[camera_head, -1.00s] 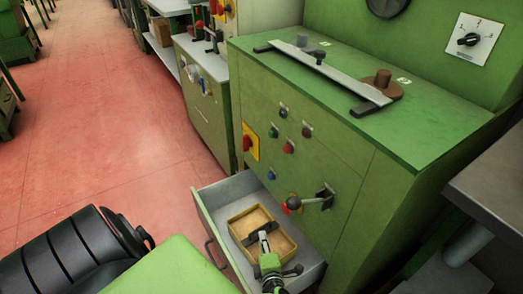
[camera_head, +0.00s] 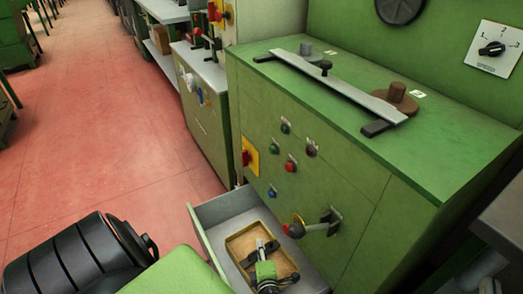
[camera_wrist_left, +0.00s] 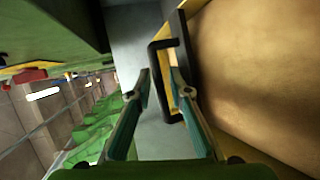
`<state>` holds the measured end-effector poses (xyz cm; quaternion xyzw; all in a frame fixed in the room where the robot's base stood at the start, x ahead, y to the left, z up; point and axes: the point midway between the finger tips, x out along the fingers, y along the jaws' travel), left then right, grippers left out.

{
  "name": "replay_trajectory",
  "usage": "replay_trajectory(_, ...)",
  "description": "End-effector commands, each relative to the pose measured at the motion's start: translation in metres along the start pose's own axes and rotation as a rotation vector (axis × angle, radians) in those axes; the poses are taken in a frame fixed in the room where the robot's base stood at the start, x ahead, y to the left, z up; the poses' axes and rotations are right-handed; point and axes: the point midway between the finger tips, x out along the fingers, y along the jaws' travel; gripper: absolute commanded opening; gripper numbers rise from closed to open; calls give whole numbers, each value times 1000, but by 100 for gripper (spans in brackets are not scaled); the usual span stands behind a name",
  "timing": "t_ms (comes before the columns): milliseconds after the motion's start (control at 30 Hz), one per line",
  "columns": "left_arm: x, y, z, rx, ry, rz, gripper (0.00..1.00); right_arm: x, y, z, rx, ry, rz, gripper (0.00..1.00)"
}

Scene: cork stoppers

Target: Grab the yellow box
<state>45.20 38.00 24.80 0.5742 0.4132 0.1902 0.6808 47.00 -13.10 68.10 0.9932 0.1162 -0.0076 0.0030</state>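The yellow box (camera_head: 240,231) is an open tray with a tan inside. It sits in the open grey drawer of the green cabinet. In the left wrist view its yellow side wall (camera_wrist_left: 182,20) carries a black U-shaped handle (camera_wrist_left: 153,62). My left gripper (camera_head: 265,245) is over the box in the head view. In the left wrist view its two fingers (camera_wrist_left: 158,84) are apart, one on each side of the handle's outer bar. I cannot tell whether they touch it. My right gripper is not in view.
The drawer (camera_head: 222,209) has raised walls around the box. A lever with a round knob (camera_head: 297,229) juts from the cabinet front just above the drawer. Buttons and a red-and-yellow switch (camera_head: 247,157) sit higher up. Red floor (camera_head: 110,150) is clear at left.

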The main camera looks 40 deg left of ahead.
Motion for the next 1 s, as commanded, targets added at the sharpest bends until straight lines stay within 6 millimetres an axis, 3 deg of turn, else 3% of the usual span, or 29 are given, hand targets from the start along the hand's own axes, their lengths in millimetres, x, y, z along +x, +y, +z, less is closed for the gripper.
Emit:
replay_trajectory(233, 0, 0, 0, 0, 0, 0, 19, 0, 0, -2, 0, 9, -1, 0)
replay_trajectory(267, 0, 0, 0, 0, 0, 0, 16, 0, 0, -2, 0, 9, 0, 0)
replay_trajectory(333, 0, 0, 0, 0, 0, 0, 0, 0, 0, -2, 0, 9, 0, 0)
replay_trajectory(1000, -2, -2, -2, 7, 0, -8, 0, 0, 0, 1, 0, -10, 0, 0)
